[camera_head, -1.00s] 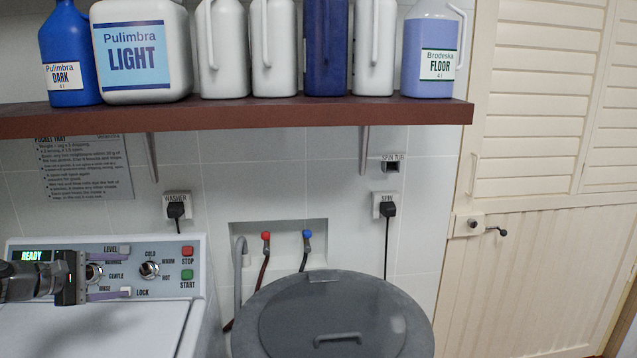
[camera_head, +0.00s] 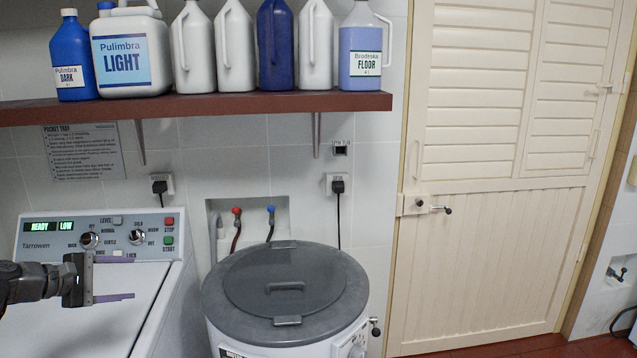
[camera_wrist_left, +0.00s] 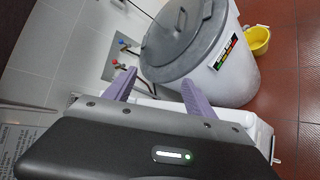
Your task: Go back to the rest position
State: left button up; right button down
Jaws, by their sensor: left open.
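My left gripper (camera_head: 115,279) comes in from the left in the head view, over the top of the white washer (camera_head: 60,325) and in front of its control panel (camera_head: 105,236). Its two purple fingers are spread apart with nothing between them. In the left wrist view the same open fingers (camera_wrist_left: 157,86) point toward the grey-lidded round spinner (camera_wrist_left: 220,70). The panel's green display (camera_head: 50,227) reads READY and LOW. My right gripper does not show.
The round spinner with its grey lid (camera_head: 340,270) stands right of the washer. A wooden shelf (camera_head: 200,107) holds several bottles above. A cream louvred door (camera_head: 490,265) is at right. A yellow bucket (camera_wrist_left: 257,40) stands on the red tiled floor beside the spinner in the left wrist view.

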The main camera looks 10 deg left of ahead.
pick_arm(q)
jog(key=w+d+f+m+g+h+b, duration=0.1)
jog(key=w+d+f, duration=0.3)
jog(key=d+f, duration=0.35)
jog(key=w+d+f+m+g+b, duration=0.1)
jog(key=w+d+f+m+g, duration=0.15)
jog(key=d+f, duration=0.5)
jog(key=s+d+f+m+g+b, duration=0.2)
jog(key=s+d+f+m+b, duration=0.1)
jog(key=d+f, duration=1.6)
jog(key=s+d+f+m+g+b, duration=0.3)
jog(key=s+d+f+m+g, duration=0.15)
jog(key=s+d+f, duration=1.05)
jog(key=s+d+f+m+y+b, duration=0.1)
jog(key=s+f+m, duration=0.1)
jog(key=s, duration=0.8)
jog(key=s+f+m+g+y, duration=0.1)
jog(key=s+f+m, duration=0.1)
jog(key=s, duration=0.8)
jog(key=shift+d+f+m+b, duration=0.25)
jog(key=shift+d+m+b, duration=0.1)
jog(key=shift+m, duration=0.15)
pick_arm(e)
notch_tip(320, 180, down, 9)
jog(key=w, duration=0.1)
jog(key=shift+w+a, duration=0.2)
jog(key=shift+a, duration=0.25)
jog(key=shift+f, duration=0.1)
